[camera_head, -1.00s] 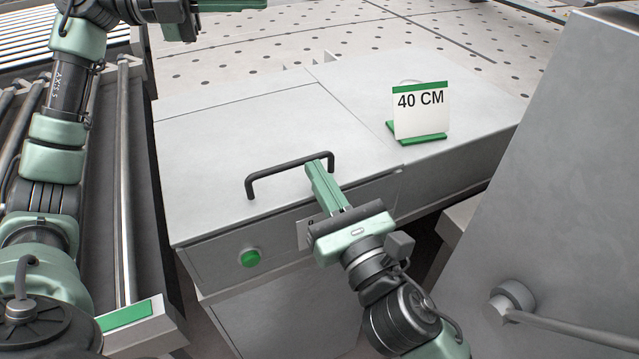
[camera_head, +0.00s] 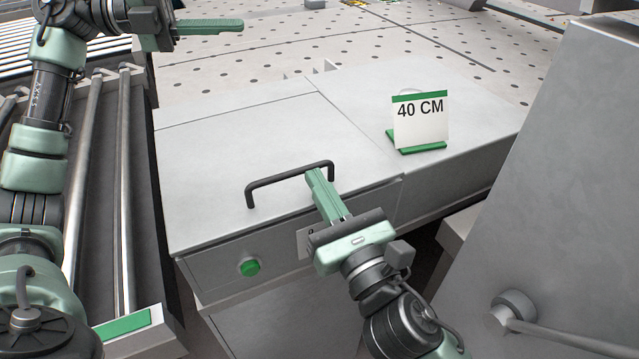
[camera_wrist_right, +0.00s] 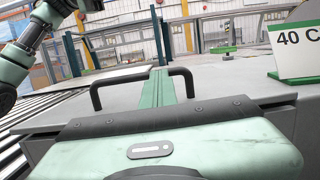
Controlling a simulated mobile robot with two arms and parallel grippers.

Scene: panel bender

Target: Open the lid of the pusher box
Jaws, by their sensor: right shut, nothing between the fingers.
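The pusher box has a flat grey lid (camera_head: 215,155), which lies closed. A black bar handle (camera_head: 270,180) stands on the lid near its front edge; it also shows in the wrist view (camera_wrist_right: 96,88). My right gripper (camera_head: 312,176) is shut and empty, its green fingers pointing at the right end of the handle. In the wrist view the finger tips (camera_wrist_right: 160,72) are at the handle bar, between its two posts; whether they touch it I cannot tell. My left gripper (camera_head: 240,25) is at the top left, well away from the lid; its fingers look shut.
A "40 CM" sign (camera_head: 420,118) on a green foot stands right of the lid. A green button (camera_head: 250,267) is on the box front. A perforated table (camera_head: 350,45) lies behind, a large grey panel (camera_head: 560,180) at the right, and rollers (camera_head: 125,190) at the left.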

